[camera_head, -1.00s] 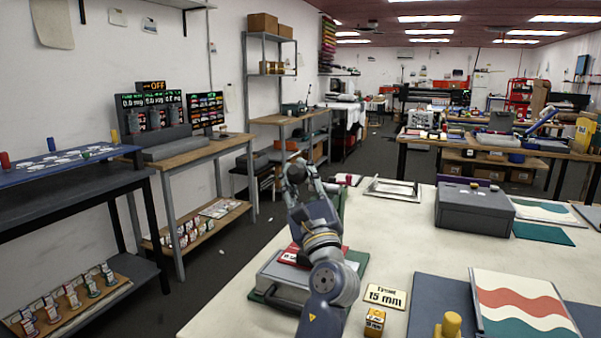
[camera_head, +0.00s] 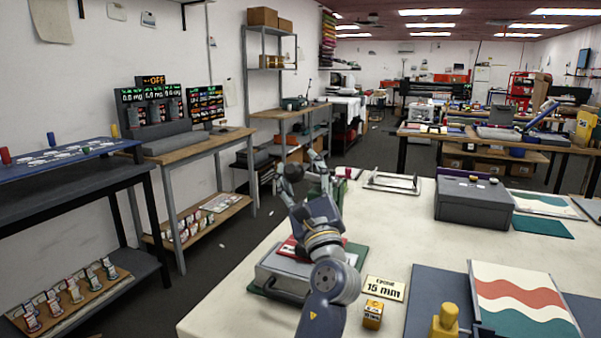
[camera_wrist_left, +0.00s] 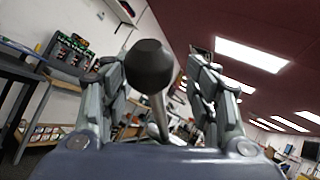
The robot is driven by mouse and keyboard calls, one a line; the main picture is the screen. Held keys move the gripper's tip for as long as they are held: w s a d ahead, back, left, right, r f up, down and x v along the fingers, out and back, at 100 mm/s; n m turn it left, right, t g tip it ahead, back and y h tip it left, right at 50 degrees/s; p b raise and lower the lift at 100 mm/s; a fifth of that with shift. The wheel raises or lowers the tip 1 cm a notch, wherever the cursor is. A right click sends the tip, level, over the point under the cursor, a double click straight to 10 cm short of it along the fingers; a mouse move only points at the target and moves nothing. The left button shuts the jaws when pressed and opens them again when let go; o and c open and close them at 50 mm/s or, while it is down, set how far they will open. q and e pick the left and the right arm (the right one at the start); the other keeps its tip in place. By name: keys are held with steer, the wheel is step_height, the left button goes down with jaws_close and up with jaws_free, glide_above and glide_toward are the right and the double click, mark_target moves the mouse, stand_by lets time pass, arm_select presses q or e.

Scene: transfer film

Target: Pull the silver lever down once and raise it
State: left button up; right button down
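The silver lever (camera_wrist_left: 160,116) shows in the left wrist view as a shiny rod with a large black knob (camera_wrist_left: 150,66) on its end. My left gripper (camera_wrist_left: 156,85) has its two fingers spread, one on each side of the knob, with a visible gap on the right. I cannot tell whether the left finger touches the knob. In the head view my left gripper (camera_head: 305,170) is raised above the left far part of the pale table, and the lever is mostly hidden by my arm and gripper. My right gripper is not in view.
A grey case (camera_head: 290,277) lies under my left arm. A 15 mm sign (camera_head: 384,288), a small yellow box (camera_head: 373,314) and a dark grey box (camera_head: 474,204) stand on the pale table (camera_head: 400,235). A wooden bench (camera_head: 200,148) is at the left, with floor between.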

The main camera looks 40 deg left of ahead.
arm_select(q)
steer(key=shift+s+a+f, duration=0.1)
steer(key=shift+s+a, duration=0.05)
steer(key=shift+a, duration=0.05)
steer(key=v, duration=1.2)
